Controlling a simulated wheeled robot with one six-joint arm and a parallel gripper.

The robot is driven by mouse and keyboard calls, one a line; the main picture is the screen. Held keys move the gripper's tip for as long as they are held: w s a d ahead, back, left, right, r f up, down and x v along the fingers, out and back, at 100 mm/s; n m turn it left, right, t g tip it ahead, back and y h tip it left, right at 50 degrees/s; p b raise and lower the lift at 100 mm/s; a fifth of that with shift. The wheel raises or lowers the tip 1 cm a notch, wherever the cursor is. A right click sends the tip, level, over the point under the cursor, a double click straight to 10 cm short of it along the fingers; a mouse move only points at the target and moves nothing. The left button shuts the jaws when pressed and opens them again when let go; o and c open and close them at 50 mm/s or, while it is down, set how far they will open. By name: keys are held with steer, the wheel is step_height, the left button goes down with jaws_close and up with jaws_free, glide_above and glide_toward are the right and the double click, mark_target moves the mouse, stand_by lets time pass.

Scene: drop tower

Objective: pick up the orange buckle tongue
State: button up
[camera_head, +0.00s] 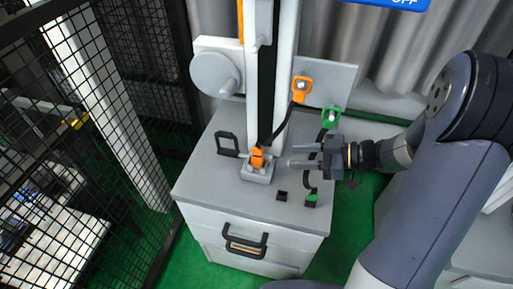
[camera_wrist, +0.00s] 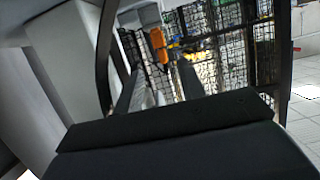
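A black strap has an orange piece at each end in the head view. The upper orange piece (camera_head: 301,86) is frame-like with a grey middle, against a grey panel. The lower orange piece (camera_head: 257,157) stands on a small grey block (camera_head: 257,174) on the cabinet top. I cannot tell for sure which end is the tongue. My gripper (camera_head: 293,155) is open and empty, pointing left, to the right of the lower orange piece and apart from it. In the wrist view (camera_wrist: 157,88) an orange piece (camera_wrist: 157,45) shows beyond and between the fingers.
A green-ended strap (camera_head: 331,117) hangs close behind my gripper. A white column (camera_head: 283,70) rises behind the block. A black handle (camera_head: 227,145) is left of it; a small black block (camera_head: 282,196) lies in front. Black mesh fencing (camera_head: 90,110) is at left.

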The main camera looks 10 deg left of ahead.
mark_target(257, 147)
steer(key=x, duration=0.4)
steer(key=r+x, duration=0.1)
steer(key=x, duration=0.2)
steer(key=r+x, duration=0.1)
steer(key=x, duration=0.3)
steer(key=shift+w+a+r+b, duration=0.15)
steer(key=shift+a+b, duration=0.25)
steer(key=shift+a, duration=0.25)
jaws_close()
steer(key=shift+r, duration=0.15)
